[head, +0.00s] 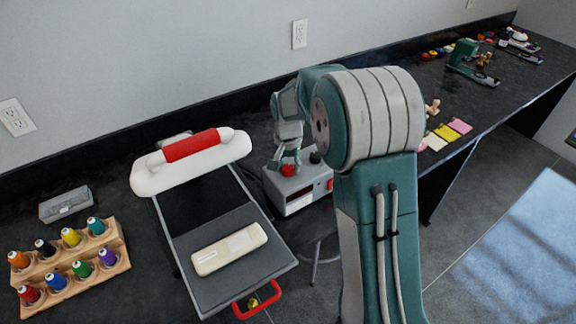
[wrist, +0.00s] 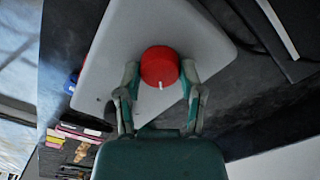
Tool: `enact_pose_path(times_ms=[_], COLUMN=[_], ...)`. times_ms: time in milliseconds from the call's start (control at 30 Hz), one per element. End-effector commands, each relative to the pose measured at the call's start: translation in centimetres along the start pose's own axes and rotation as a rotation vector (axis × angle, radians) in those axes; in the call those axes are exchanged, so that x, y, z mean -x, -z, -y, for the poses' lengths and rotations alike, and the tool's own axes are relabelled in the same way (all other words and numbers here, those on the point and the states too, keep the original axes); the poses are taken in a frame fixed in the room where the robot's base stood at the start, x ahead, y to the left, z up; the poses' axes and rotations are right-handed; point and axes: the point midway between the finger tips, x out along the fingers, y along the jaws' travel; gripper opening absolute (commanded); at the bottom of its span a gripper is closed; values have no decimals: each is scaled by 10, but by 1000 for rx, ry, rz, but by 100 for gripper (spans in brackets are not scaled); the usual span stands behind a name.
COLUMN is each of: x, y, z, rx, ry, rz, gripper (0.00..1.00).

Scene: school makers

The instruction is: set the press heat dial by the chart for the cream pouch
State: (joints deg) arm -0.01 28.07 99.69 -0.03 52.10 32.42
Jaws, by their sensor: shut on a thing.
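The red heat dial (wrist: 160,68) sits on top of a grey control box (wrist: 98,75), with a white pointer mark at its lower edge in the wrist view. My gripper (wrist: 160,75) is shut on the dial, one finger on each side. In the head view the gripper (head: 284,164) comes down onto the red dial (head: 288,171) on the control box (head: 302,203). The cream pouch (head: 229,248) lies flat on the grey lower plate of the heat press (head: 200,285). The press's white upper part (head: 140,180) with a red handle is raised. I cannot make out a chart.
A wooden rack (head: 118,268) with several coloured thread spools stands at the left. A grey case (head: 66,204) lies behind it. Coloured cloth pieces (head: 447,132) lie on the bench right of my arm. The wall runs close behind the press.

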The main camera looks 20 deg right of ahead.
Motion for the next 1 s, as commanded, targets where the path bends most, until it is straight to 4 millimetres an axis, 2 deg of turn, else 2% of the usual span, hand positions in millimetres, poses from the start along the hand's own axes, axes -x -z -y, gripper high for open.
enact_pose_path(times_ms=[300,867,900,967,1000], x=[-4,-4,-4,-4,-4], y=[-3,-3,-3,-3,-3], z=[0,0,0,0,0], rx=[-136,-168,-168,-168,-168], ry=[-6,-6,-6,-6,-6], rz=[11,12,12,11,10], gripper=[2,2,54,81,85])
